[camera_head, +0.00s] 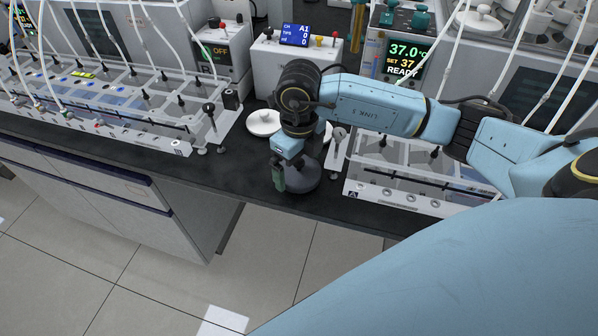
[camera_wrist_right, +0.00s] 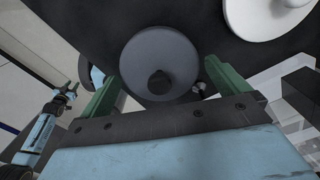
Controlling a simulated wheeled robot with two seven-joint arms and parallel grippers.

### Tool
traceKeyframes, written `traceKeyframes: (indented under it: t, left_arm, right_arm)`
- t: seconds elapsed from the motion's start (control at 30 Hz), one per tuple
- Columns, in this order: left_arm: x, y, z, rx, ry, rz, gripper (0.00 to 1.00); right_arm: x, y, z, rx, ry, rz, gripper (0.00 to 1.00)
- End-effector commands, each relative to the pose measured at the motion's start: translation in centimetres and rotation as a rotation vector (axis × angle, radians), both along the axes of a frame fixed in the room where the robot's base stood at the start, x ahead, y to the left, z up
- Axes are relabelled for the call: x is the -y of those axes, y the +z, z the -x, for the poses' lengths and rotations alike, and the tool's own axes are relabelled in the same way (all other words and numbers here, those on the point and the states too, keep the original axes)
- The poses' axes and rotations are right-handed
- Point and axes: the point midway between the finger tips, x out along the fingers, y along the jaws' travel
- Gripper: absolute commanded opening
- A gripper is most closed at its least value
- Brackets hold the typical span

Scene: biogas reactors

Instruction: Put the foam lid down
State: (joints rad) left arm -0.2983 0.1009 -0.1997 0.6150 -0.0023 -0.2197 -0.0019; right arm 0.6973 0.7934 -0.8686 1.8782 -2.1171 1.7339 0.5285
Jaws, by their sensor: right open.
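A dark grey round lid with a black knob, which I take for the foam lid (camera_head: 306,180), lies flat on the black bench near its front edge. It also shows in the right wrist view (camera_wrist_right: 157,48), seen from above. My right gripper (camera_head: 279,183) points down over it. In the right wrist view the two green fingers (camera_wrist_right: 172,92) are apart, with the lid and its knob in the gap beyond them; nothing is clamped between them. The arm hides part of the lid in the head view. My left gripper does not show in the head view.
A white round lid (camera_head: 263,122) lies behind the grey one. Clear multi-chamber racks stand left (camera_head: 110,95) and right (camera_head: 415,170). A white pump box (camera_head: 290,65) and a heater display (camera_head: 404,60) stand at the back. The bench's front edge is close.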

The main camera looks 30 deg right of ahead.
Motion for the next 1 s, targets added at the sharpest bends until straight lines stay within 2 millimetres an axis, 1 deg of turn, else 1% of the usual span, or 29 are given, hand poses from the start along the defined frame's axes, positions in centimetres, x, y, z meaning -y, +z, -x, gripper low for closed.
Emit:
traceKeyframes:
  t: [0.07,0.27,0.5,0.57,0.83,1.0]
  left_arm:
    - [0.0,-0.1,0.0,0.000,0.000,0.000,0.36]
    - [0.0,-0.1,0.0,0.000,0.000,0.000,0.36]
    - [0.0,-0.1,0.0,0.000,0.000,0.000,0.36]
    - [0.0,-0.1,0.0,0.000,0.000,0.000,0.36]
    - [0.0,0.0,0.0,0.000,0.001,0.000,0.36]
    - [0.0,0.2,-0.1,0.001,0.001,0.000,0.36]
  right_arm:
    - [0.0,-0.6,0.0,0.001,0.001,-0.001,1.00]
    - [0.0,-0.6,0.0,0.002,0.001,-0.001,1.00]
    - [0.0,-0.6,0.0,0.002,0.000,-0.001,0.69]
    - [0.0,-0.6,0.0,0.002,0.000,-0.001,0.63]
    - [0.0,-0.3,-0.1,0.003,0.000,-0.001,0.63]
    - [0.0,1.2,-0.1,0.005,-0.001,-0.001,0.63]
